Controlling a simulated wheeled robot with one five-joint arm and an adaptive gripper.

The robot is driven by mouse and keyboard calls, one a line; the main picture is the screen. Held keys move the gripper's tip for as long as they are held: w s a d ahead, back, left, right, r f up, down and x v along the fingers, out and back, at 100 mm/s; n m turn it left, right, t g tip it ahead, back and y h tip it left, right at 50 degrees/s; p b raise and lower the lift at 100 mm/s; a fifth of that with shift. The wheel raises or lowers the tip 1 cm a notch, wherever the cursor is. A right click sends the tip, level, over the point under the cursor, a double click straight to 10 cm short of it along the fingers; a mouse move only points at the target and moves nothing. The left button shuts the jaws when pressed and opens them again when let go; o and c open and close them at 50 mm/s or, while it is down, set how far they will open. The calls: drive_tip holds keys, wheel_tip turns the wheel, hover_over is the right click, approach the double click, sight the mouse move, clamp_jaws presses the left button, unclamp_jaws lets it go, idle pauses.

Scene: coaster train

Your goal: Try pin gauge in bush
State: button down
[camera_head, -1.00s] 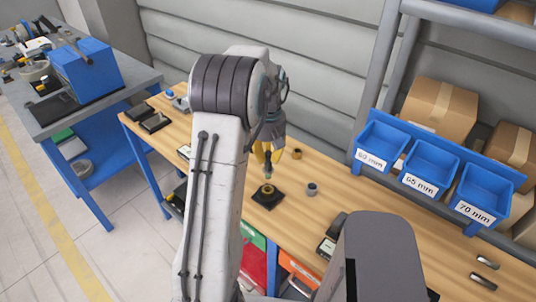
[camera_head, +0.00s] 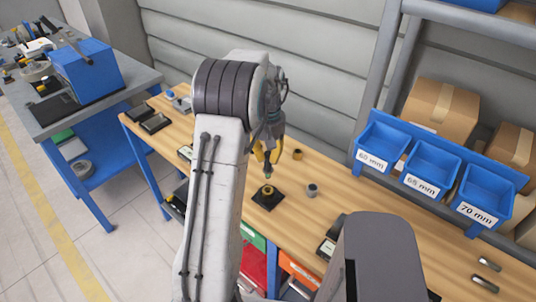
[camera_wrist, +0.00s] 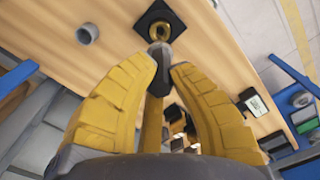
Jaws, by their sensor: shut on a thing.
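My gripper (camera_head: 267,152) points down over the workbench, its yellow fingers shut on the pin gauge. The pin gauge (camera_wrist: 160,72) has a dark body and a greyish rounded end that shows beyond the fingertips in the wrist view. In the head view its lower end hangs just above the bush (camera_head: 267,189). The bush is a brass-coloured ring on a black square base (camera_head: 273,202). In the wrist view the bush (camera_wrist: 160,29) is partly behind the gauge's end. The gauge looks near the bush; whether they touch or line up exactly is unclear.
A grey ring (camera_head: 312,190) stands right of the black base, and a brass-coloured ring (camera_head: 298,154) stands behind. Blue labelled bins (camera_head: 381,147) stand at the right. Dark trays (camera_head: 155,123) lie at the bench's left end.

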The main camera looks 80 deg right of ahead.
sight(268, 169)
drive_tip(key=shift+f+b, duration=1.95)
drive_tip(key=shift+f, duration=0.75)
drive_tip(key=shift+f+b, duration=0.6)
drive_tip(key=shift+f, duration=0.3)
idle(1.1)
drive_tip(key=c, duration=1.2)
unclamp_jaws()
wheel_tip(268, 169, up, 12)
